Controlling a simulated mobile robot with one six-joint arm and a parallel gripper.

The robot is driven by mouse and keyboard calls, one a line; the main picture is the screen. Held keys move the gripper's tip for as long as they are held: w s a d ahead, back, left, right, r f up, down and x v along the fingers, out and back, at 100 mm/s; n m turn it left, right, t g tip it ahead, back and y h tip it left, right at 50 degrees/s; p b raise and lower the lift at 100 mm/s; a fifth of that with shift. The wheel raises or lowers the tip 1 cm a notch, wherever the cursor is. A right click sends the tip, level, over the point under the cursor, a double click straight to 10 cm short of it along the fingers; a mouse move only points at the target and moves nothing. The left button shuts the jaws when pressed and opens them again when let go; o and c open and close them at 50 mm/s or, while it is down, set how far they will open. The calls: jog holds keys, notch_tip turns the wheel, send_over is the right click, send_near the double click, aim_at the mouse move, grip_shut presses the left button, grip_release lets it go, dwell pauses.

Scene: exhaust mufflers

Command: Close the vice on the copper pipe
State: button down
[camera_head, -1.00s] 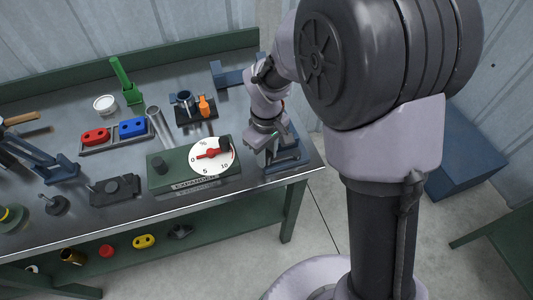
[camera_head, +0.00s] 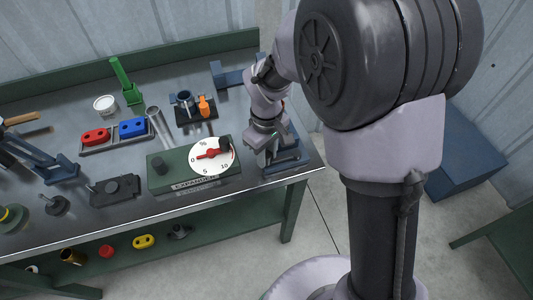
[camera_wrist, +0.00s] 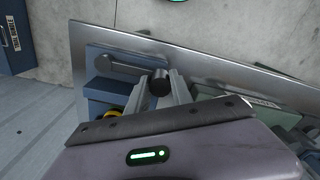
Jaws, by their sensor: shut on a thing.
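The blue vice (camera_head: 287,158) stands at the right end of the workbench, partly hidden behind my wrist. It also shows in the wrist view (camera_wrist: 108,95), with a grey lever (camera_wrist: 122,66) along its side ending in a dark round knob (camera_wrist: 160,82). My gripper (camera_wrist: 163,88) is shut on this knob, one finger on each side. In the head view my gripper (camera_head: 269,152) is low beside the vice. A yellow-orange ring with a dark centre (camera_wrist: 112,113) shows by the vice; I cannot tell whether it is the copper pipe's end.
A green expander box (camera_head: 195,170) with a dial stands just left of my gripper. Behind it are a grey tube (camera_head: 158,125) and a dark fixture with an orange clamp (camera_head: 204,106). The bench's right edge is close to the vice.

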jog(key=shift+s, duration=0.1)
dwell(0.5)
jog(key=shift+s+d+r+n+p, duration=0.1)
jog(key=shift+s+d+n+p, duration=0.1)
jog(key=shift+s+n+p, duration=0.3)
jog(key=shift+s+d+r+n+p, duration=0.1)
jog(key=shift+s+d+n+p, duration=0.15)
jog(key=shift+n, duration=0.45)
jog(key=s+n, duration=0.1)
jog(key=d+n+p, duration=0.1)
jog(key=shift+s+n+p, duration=0.3)
jog(key=shift+s+n, duration=0.1)
jog(key=s+d+n+p, duration=0.3)
jog(key=d+n+p, duration=0.2)
jog(key=n, duration=0.5)
jog(key=shift+d+f, duration=0.15)
jog(key=shift+d, duration=0.9)
